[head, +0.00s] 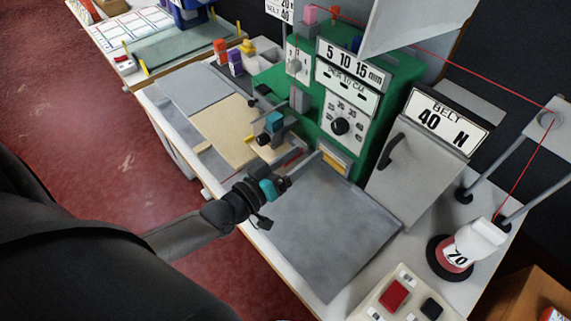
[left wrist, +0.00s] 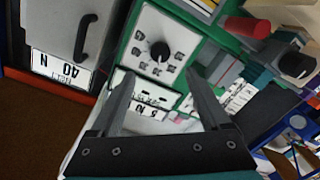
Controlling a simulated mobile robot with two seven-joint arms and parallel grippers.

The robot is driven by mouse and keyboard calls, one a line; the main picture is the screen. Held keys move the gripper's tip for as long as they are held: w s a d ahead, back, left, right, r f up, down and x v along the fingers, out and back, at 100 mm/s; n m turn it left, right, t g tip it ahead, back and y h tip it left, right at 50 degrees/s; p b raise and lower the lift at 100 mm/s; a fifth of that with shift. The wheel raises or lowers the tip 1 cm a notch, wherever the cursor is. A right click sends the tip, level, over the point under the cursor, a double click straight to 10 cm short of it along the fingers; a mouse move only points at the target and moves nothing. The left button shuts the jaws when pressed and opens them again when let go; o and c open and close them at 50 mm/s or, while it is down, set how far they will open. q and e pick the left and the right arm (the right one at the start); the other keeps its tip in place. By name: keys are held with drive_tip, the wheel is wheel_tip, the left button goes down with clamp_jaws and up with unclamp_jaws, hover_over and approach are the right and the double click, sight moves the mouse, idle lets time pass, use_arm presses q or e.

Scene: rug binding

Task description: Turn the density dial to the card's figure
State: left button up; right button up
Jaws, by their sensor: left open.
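The density dial is a black round knob (head: 340,126) on a white panel with a ring of figures, on the front of a green machine (head: 310,118). In the left wrist view the knob (left wrist: 160,51) appears upside down, ahead of and between my fingertips. Which figure its mark points at is too small to tell. My left gripper (head: 306,164) is open and empty, below and left of the dial, apart from it; its two fingers show in the left wrist view (left wrist: 160,76). A small card (head: 280,10) with figures stands at the top, partly cut off. My right gripper is not seen.
A grey box (head: 412,165) with a handle and a "BELT 40 N" plate stands right of the dial. A bare grey plate (head: 325,235) lies in front. A white spool (head: 478,240) and a button box (head: 405,298) stand at right. A red thread runs overhead.

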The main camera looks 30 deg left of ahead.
use_arm(q)
drive_tip(key=shift+v, duration=2.2)
drive_tip(key=shift+s, duration=0.1)
